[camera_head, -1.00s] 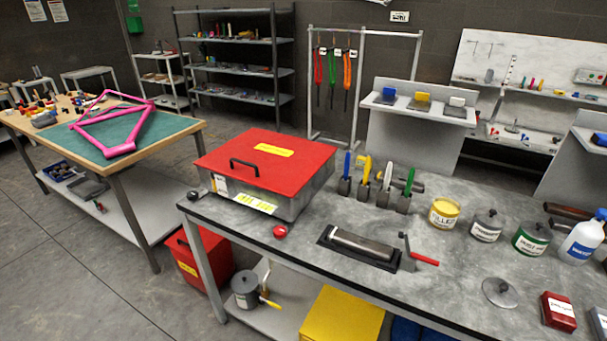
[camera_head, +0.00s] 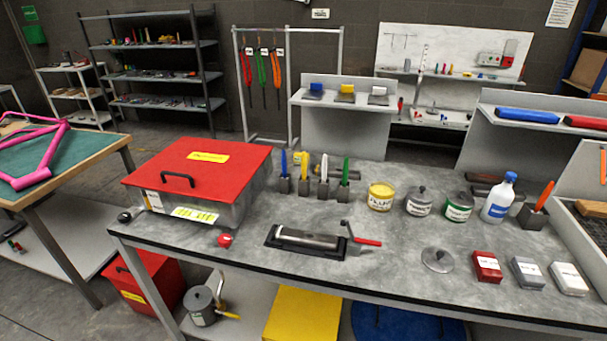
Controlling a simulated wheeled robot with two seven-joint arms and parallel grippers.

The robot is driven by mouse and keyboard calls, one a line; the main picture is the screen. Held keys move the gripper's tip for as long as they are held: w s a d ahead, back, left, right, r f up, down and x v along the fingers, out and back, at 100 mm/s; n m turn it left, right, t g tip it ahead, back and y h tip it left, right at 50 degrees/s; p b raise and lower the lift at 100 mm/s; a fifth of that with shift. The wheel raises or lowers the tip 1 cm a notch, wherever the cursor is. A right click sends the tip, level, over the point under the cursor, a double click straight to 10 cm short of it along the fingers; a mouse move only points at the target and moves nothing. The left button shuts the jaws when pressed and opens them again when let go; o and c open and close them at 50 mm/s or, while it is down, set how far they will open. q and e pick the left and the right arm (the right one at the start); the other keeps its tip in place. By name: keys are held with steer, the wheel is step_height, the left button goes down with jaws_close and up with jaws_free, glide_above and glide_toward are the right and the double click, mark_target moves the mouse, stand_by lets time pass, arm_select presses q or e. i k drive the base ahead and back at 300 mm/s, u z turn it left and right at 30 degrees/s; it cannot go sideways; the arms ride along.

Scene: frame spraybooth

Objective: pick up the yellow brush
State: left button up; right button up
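The yellow brush (camera_head: 304,165) stands upright in a small dark holder on the grey workbench (camera_head: 390,270), just right of the red-lidded box. A blue brush (camera_head: 284,163) stands to its left. A white brush (camera_head: 324,168) and a green brush (camera_head: 346,171) stand to its right, each in a similar holder. The lower part of the yellow brush is hidden in its holder. Neither of my grippers shows in the head view.
The red-lidded box (camera_head: 228,158) stands close left of the brushes. In front lie a dark tray with a roller (camera_head: 308,240) and a red-handled tool (camera_head: 366,241). A yellow tin (camera_head: 381,196) and other containers stand to the right.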

mark_target(304, 157)
steer(key=z, duration=3.5)
steer(key=k, duration=2.35)
steer(key=u, duration=1.3)
